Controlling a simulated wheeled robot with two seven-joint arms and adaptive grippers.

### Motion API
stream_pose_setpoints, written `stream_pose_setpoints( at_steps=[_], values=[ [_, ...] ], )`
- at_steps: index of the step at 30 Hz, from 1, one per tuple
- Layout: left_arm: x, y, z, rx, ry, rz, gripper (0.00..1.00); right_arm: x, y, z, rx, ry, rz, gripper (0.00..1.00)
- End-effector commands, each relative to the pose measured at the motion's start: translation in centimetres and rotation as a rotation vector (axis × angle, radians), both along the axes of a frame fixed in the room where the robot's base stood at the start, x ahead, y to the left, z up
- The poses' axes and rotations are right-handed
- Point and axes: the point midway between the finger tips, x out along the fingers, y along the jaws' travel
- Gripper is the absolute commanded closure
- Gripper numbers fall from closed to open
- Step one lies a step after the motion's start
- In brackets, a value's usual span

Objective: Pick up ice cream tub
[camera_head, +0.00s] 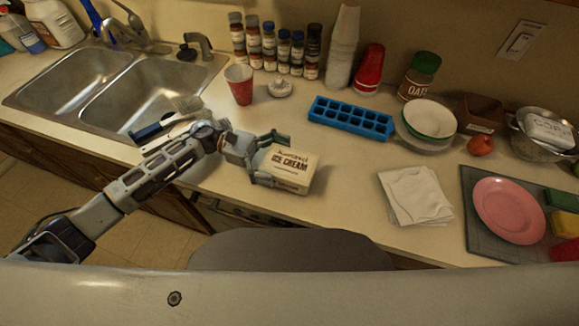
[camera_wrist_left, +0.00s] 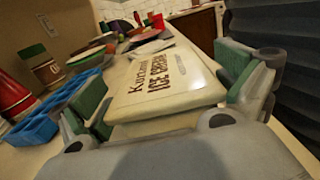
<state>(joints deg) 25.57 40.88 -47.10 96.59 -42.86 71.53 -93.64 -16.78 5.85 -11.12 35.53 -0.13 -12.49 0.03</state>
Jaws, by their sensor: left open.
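The ice cream tub (camera_head: 291,168) is a cream-coloured box with dark lettering on its lid. It sits on the counter near the front edge. My left gripper (camera_head: 272,160) is open, with one finger on the far side and one on the near side of the tub's left end. In the left wrist view the tub (camera_wrist_left: 165,85) lies between the green-padded fingers of the gripper (camera_wrist_left: 168,110). I cannot tell whether either pad touches it. My right gripper is not in view.
A blue ice cube tray (camera_head: 350,117) lies behind and right of the tub. White napkins (camera_head: 416,195) lie to the right, with bare counter between. A red cup (camera_head: 240,85) stands behind. The double sink (camera_head: 120,85) is at the left.

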Motion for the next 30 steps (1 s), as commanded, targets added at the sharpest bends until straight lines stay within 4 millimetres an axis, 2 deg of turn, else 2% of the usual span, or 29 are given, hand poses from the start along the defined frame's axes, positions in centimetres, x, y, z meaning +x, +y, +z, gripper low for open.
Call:
stream_pose_setpoints(
  at_steps=[6, 17, 30],
  values=[
    [-0.2, -0.6, 0.0, 0.000, 0.000, -0.001, 0.00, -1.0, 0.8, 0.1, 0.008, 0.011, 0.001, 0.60],
    [-0.2, -0.5, -0.1, 0.000, 0.001, 0.000, 0.00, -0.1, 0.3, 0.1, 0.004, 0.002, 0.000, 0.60],
    [-0.2, -0.5, -0.1, 0.000, 0.001, 0.000, 0.54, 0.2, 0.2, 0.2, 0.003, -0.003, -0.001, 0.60]
  ],
)
